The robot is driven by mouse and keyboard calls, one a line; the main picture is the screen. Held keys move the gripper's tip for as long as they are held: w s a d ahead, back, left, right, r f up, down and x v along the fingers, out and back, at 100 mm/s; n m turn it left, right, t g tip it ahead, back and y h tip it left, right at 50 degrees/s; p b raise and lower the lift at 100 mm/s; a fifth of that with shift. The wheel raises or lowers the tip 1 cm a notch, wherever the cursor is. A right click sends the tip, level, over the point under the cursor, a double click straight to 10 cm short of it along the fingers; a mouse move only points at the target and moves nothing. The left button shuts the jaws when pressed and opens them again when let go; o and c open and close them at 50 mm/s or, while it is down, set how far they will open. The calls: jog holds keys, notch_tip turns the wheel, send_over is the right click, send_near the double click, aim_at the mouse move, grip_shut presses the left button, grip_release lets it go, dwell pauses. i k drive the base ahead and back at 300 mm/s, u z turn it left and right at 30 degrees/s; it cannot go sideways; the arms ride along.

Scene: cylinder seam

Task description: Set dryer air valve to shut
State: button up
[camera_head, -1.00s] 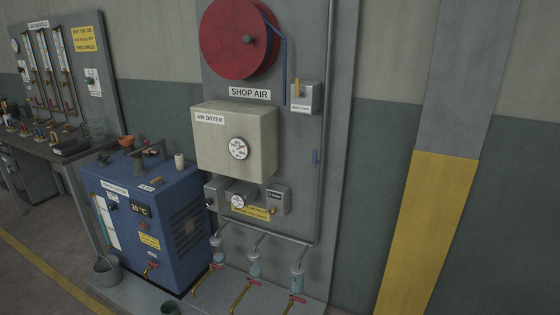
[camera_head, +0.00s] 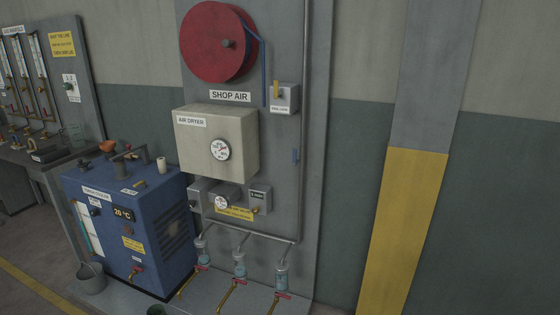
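The beige air dryer box (camera_head: 190,152) with a round white gauge (camera_head: 220,149) hangs on the grey SHOP AIR panel. A small grey box with an upright yellow handle (camera_head: 276,89) is at the panel's upper right; its label is too small to read. Below the dryer, a small grey box (camera_head: 260,193) has a brass part at its lower edge. Several filter bowls (camera_head: 239,270) with red-handled fittings (camera_head: 238,283) hang from the pipe below. I cannot tell for certain which of these is the dryer air valve. My gripper is not in view.
A red hose reel (camera_head: 205,45) is above the dryer. A blue machine (camera_head: 145,235) reading 20 °C stands at left, with a bucket (camera_head: 90,279) beside it. A bench with a gauge panel (camera_head: 80,85) is further left. The wall at right is bare.

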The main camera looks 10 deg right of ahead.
aim_at(295, 161)
jog(key=z, duration=0.35)
jog(key=i, duration=1)
jog(key=u, duration=0.35)
